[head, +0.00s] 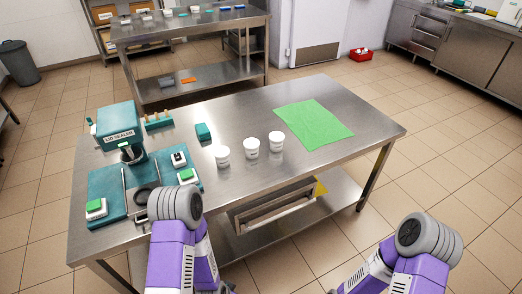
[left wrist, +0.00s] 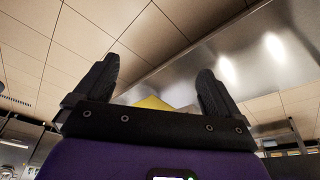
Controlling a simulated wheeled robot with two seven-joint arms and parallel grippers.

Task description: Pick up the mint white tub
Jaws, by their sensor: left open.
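Three white tubs stand upright in a slanting row on the steel table: a left tub (head: 222,156), a middle tub (head: 251,148) and a right tub (head: 276,141). Their labels are too small to read, so I cannot tell which is mint. My left gripper (left wrist: 158,85) is open and empty in the left wrist view, with no tub between its fingers. In the head view my left arm is low at the table's front edge, left of and nearer than the tubs. My right arm is at the lower right, clear of the table; its gripper jaws do not show.
A teal lid sealer (head: 122,135) stands at the table's left end, with a teal block (head: 203,132) behind the tubs. A green mat (head: 313,125) lies right of the tubs. The lower shelf (head: 335,192) runs under the table. Bare tabletop surrounds the tubs.

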